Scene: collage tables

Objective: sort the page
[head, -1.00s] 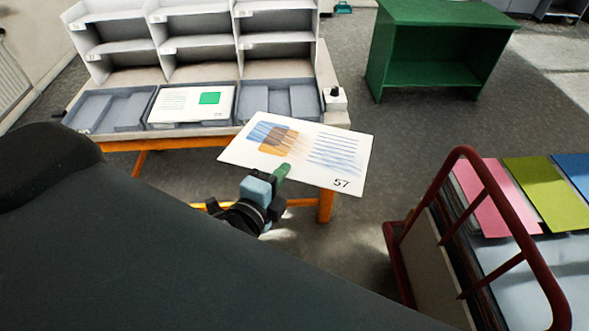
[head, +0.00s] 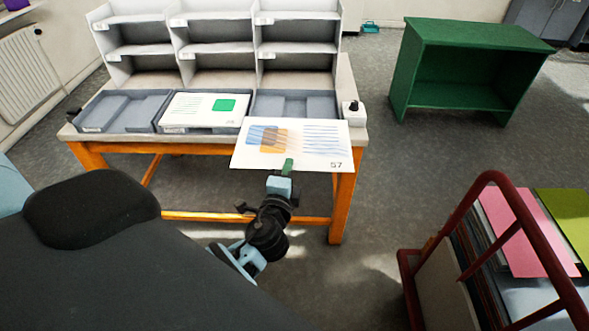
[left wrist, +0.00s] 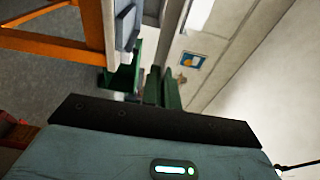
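The page (head: 292,147) is a white sheet numbered 57, with overlapping blue and orange squares and blue lines. My left gripper (head: 288,166), with green fingertips, is shut on its near edge and holds it out roughly flat. In the head view the page overlaps the front edge of the right grey tray (head: 294,104); its height above the table is hard to tell. The middle tray (head: 183,129) holds another page (head: 205,108) with a green square. The left tray (head: 122,110) is empty. The left wrist view shows the green fingers (left wrist: 162,88). My right gripper is not in view.
The trays stand on an orange-legged table (head: 348,190), below white pigeonholes (head: 220,50). A small box with a black knob (head: 354,113) sits at the table's right end. A red-framed cart (head: 473,200) with coloured sheets stands at right, and a green shelf (head: 465,70) behind. Floor between is clear.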

